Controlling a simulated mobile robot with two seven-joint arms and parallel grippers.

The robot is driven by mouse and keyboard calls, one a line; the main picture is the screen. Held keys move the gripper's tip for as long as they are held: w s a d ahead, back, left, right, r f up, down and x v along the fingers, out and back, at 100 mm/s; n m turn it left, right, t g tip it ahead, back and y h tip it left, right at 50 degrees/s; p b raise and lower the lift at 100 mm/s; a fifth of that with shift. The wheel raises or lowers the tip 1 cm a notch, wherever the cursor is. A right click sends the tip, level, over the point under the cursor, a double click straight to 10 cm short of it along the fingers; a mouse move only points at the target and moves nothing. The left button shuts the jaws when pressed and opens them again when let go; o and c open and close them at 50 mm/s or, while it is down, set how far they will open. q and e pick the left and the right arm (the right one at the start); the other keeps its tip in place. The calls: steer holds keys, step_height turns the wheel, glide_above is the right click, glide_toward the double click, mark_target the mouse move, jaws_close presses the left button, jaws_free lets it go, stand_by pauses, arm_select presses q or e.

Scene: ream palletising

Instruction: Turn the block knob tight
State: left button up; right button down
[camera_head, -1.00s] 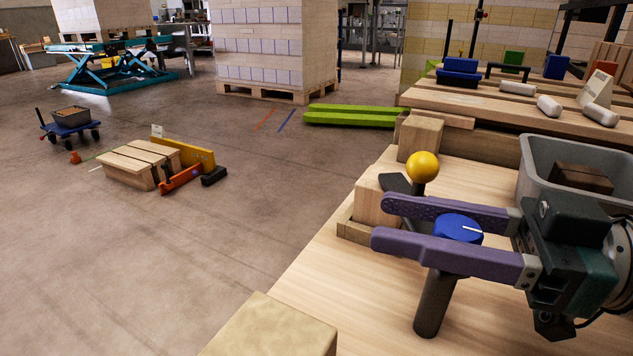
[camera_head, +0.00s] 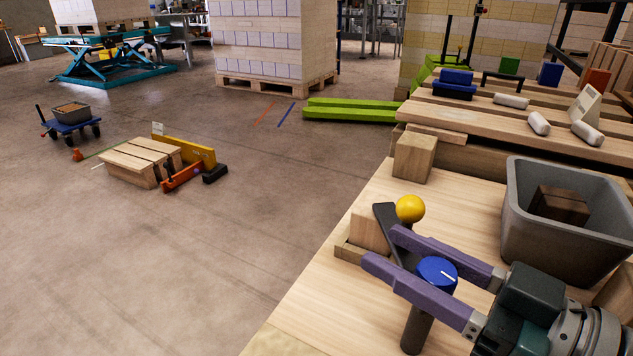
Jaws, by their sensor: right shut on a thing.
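The blue block knob (camera_head: 437,273) has a white line on its top and sits on a dark post (camera_head: 416,328) on the wooden bench. My right gripper (camera_head: 382,249) reaches in from the lower right. Its two purple fingers lie on either side of the knob and are shut on it, with the fingertips reaching past it to the left. A yellow ball (camera_head: 410,208) on a dark lever stands just behind the fingers. My left gripper is not in view.
A grey bin (camera_head: 541,235) with a dark block inside stands on the bench at right. A wooden block (camera_head: 414,157) stands behind the lever, and another lies against a stop at the bench's left edge. Bare bench (camera_head: 333,298) lies left of the post.

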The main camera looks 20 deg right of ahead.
steer(key=shift+c, duration=1.8)
jaws_free()
